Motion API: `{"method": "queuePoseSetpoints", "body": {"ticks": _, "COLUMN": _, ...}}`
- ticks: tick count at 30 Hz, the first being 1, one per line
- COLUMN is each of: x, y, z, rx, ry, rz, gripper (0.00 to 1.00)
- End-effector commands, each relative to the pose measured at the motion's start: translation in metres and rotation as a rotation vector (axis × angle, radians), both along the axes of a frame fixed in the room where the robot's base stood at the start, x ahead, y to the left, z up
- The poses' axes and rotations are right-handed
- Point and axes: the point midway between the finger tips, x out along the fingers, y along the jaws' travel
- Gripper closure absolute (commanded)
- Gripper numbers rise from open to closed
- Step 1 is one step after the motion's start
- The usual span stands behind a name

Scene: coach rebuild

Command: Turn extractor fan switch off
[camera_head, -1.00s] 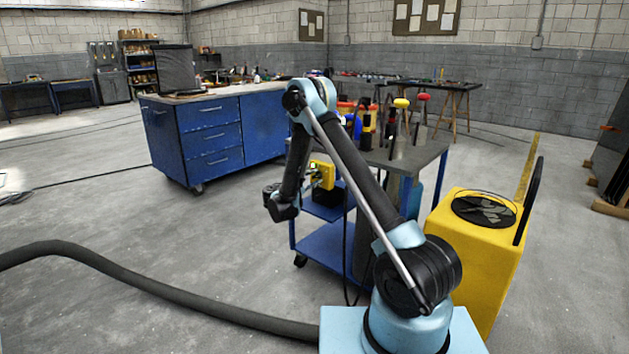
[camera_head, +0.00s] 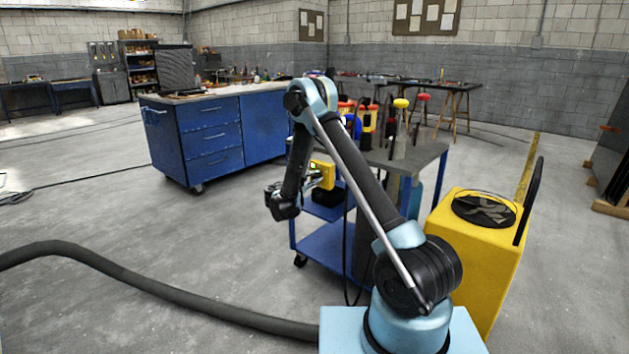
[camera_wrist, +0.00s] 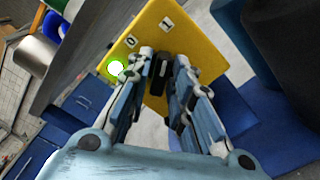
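The extractor fan switch is a yellow box (camera_wrist: 190,45) on the wheeled cart, with labels 0 and 1 and a lit green lamp (camera_wrist: 116,68). A black lever (camera_wrist: 160,72) stands out from its face. My gripper (camera_wrist: 162,62) is partly open, with one finger on each side of the lever. Small gaps seem to show beside it, but contact is hard to tell. In the head view, the yellow box (camera_head: 325,172) is just right of my gripper, and its face is largely hidden.
The blue-framed cart (camera_head: 335,243) carries bottles and tools on top. A yellow machine (camera_head: 470,258) stands at the right, close to my arm. A blue cabinet (camera_head: 213,140) is behind at left. A thick dark hose (camera_head: 150,290) crosses the floor. The floor at left is otherwise mostly clear.

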Motion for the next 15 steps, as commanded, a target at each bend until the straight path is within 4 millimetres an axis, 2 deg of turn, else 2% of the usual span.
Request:
{"method": "queuePoseSetpoints", "body": {"ticks": 8, "x": -0.0001, "y": 0.0001, "z": 0.0000, "rx": -0.006, "ry": 0.004, "rz": 0.000, "gripper": 1.00}}
{"method": "queuePoseSetpoints", "body": {"ticks": 15, "x": -0.0002, "y": -0.0001, "z": -0.0003, "rx": -0.156, "ry": 0.122, "rz": 0.000, "gripper": 1.00}}
